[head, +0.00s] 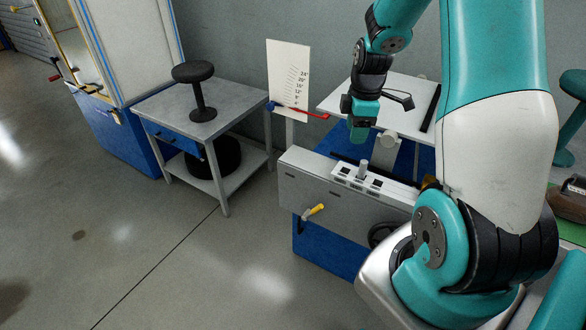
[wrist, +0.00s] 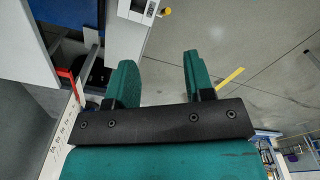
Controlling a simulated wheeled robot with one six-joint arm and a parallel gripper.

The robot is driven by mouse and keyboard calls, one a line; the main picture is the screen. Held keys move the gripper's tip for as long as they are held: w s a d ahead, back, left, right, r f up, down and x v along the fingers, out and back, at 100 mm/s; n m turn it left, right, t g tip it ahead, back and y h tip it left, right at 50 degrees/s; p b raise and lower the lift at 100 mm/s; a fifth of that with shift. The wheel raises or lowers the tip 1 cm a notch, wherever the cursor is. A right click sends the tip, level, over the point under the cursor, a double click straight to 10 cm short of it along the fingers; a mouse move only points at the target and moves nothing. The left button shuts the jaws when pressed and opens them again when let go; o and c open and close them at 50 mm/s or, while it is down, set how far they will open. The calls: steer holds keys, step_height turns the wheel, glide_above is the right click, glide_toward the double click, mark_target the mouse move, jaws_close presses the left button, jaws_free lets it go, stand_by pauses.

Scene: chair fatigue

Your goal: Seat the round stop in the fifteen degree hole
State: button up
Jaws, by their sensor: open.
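A pale hole block (head: 345,173) with several dark square openings and labels sits on top of the grey machine housing. A grey round peg, which looks like the round stop (head: 363,167), stands upright at the block; I cannot tell which hole it is in. The labels are too small to read, so I cannot pick out the fifteen degree hole. My gripper (head: 358,122) is above and behind the block, apart from the peg. In the wrist view my gripper (wrist: 160,75) is open with nothing between the green fingers. Part of the block (wrist: 139,7) shows at the top edge.
An angle scale board (head: 289,75) with a red pointer (head: 310,113) stands left of my gripper. A white plate (head: 335,97) lies behind it. A yellow handle (head: 314,211) sticks out of the housing front. A grey table (head: 190,105) with a black stool stands left. Floor between is clear.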

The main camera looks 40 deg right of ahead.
steer(key=a+r+m+y, duration=0.1)
steer(key=a+r, duration=0.3)
steer(key=a, duration=0.4)
steer(key=a+r, duration=0.3)
steer(key=a, duration=0.4)
steer(key=s+a+r+m+y, duration=0.1)
steer(key=s+a+r, duration=0.3)
steer(key=s+a, duration=0.4)
steer(key=s+a+r+m+y, duration=0.1)
steer(key=s+a+r, duration=0.3)
steer(key=s+a, duration=0.4)
steer(key=a+y, duration=0.1)
steer(key=a, duration=0.2)
steer(key=shift+s+a+m, duration=0.15)
steer(key=shift+s+m, duration=0.2)
steer(key=shift+m, duration=0.05)
